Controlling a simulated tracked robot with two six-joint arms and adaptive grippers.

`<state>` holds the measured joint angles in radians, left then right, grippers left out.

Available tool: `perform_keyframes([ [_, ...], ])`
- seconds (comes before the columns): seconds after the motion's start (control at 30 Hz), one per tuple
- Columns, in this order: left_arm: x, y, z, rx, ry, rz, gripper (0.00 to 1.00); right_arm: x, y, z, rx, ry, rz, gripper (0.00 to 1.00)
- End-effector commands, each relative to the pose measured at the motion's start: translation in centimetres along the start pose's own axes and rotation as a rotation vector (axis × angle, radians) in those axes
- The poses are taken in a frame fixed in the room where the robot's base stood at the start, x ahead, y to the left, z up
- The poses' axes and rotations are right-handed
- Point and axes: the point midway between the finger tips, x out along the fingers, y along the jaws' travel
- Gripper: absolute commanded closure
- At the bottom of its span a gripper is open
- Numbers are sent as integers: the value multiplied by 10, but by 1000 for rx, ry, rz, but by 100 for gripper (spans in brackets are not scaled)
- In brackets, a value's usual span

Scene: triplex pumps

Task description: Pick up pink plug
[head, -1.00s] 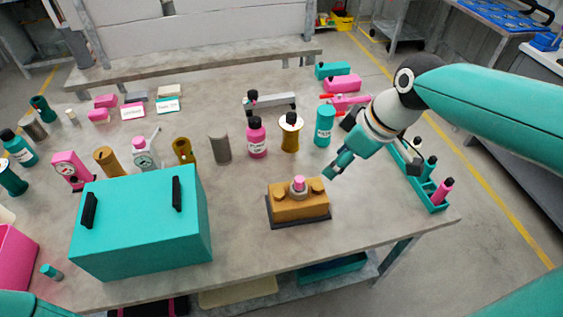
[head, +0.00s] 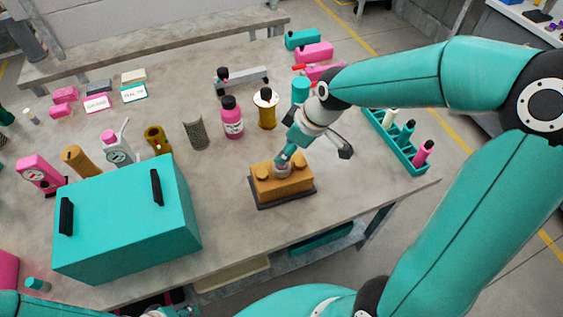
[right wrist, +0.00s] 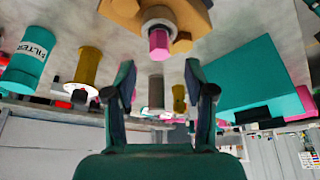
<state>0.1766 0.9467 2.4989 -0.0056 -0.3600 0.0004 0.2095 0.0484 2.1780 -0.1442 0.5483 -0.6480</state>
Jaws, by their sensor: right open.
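The pink plug (right wrist: 158,43) stands in a pale metal collar (right wrist: 158,16) on the brown pump block (right wrist: 193,10), seen upside down in the right wrist view. In the head view the brown pump block (head: 291,184) sits on a dark base on the table, and my right gripper hides the plug. My right gripper (head: 288,157) is right over the block's top. In the right wrist view its two fingers (right wrist: 160,76) are spread, with the plug ahead of the gap between them, apart from both.
A large teal box (head: 125,235) with black handles stands left of the block. A pink bottle (head: 232,122), an ochre bottle (head: 266,113) and a grey cylinder (head: 197,134) stand behind it. A teal rack (head: 398,148) holds bottles at right. Bare tabletop surrounds the block.

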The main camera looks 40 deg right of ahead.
Motion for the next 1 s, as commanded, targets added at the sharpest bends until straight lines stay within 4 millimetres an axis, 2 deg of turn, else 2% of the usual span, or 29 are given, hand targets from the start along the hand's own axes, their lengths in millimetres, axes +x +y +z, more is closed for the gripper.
perform_keyframes([
  [0.17,-4,2,0,0,0,0,59,11,0,1,1,-4,-3,46],
  [0.43,-11,4,0,0,0,0,59,48,0,2,-1,-3,-3,46],
  [0.73,-11,4,0,0,0,0,59,54,0,1,-2,0,-1,46],
  [0.77,-11,4,0,0,0,0,59,54,1,1,-2,0,-1,49],
  [1.0,-11,4,0,0,0,0,59,54,1,1,-2,0,-1,89],
])
